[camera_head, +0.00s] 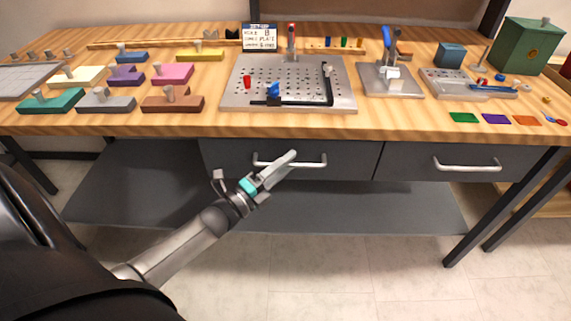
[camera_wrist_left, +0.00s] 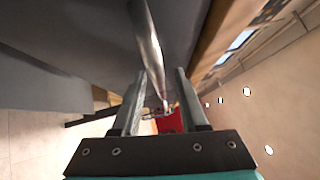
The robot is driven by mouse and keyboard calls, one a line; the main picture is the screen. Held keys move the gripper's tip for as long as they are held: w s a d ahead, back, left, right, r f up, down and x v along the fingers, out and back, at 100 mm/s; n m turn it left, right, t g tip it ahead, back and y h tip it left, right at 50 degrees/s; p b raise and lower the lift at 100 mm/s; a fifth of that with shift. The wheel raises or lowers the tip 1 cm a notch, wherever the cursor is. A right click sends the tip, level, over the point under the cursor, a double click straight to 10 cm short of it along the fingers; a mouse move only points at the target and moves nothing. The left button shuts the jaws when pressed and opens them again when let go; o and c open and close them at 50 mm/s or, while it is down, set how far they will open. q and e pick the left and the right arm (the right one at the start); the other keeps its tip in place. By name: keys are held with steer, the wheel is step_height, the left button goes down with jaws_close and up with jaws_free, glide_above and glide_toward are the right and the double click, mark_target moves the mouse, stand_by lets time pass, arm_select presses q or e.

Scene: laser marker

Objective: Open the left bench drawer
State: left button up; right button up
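The left bench drawer (camera_head: 350,168) is a dark grey front under the wooden worktop, and it looks closed. Its silver bar handle (camera_head: 315,163) also shows in the left wrist view (camera_wrist_left: 148,35). My left gripper (camera_head: 291,156) is at the handle's left half, in front of the drawer, and hides part of the bar. In the left wrist view my gripper's two fingers (camera_wrist_left: 160,78) stand apart, with the bar running into the gap between them. I cannot tell whether either finger touches it. My right gripper is not in view.
A second drawer (camera_head: 460,166) with its own handle sits to the right, closed. The worktop (camera_head: 215,118) above holds a perforated plate (camera_head: 300,98), coloured blocks and a green box (camera_head: 526,45). A grey lower shelf (camera_head: 340,215) lies below. The floor in front is clear.

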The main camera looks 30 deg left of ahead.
arm_select(q)
jaws_close()
stand_by(1.2)
